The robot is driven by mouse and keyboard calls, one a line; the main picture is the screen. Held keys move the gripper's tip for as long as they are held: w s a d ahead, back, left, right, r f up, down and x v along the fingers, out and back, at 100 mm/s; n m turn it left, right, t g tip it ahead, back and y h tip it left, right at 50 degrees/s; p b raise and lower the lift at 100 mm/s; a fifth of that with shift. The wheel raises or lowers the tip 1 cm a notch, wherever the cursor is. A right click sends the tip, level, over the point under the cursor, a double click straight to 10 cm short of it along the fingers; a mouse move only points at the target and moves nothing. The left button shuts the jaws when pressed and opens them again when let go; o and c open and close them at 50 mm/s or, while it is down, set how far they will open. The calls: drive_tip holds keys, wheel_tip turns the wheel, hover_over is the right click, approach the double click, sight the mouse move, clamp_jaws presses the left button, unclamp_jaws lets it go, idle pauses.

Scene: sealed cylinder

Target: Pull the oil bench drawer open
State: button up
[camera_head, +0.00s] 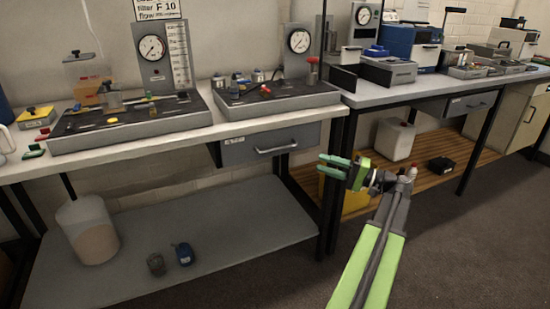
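A grey drawer (240,150) with a label and a bar handle (276,147) sits under the right end of the left bench (130,150). Its front is close under the worktop edge and it looks shut. A second drawer (458,107) with a handle is under the right bench; the label on each is too small to read. My gripper (322,164) is right of the left bench's drawer and apart from its handle. Its two green fingers point left with a gap between them, and nothing is in them.
Trays with gauges (130,120) stand on the left bench. A dark bench leg (333,195) is beside my gripper. The lower shelf (220,235) holds a large container (88,230) and two small items. A white canister (395,140) stands under the right bench.

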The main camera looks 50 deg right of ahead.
sight(276, 149)
drive_tip(key=p+x, duration=0.2)
drive_tip(key=x, duration=1.5)
drive_tip(key=shift+w+a, duration=0.1)
drive_tip(key=shift+a, duration=0.05)
clamp_jaws()
idle(0.5)
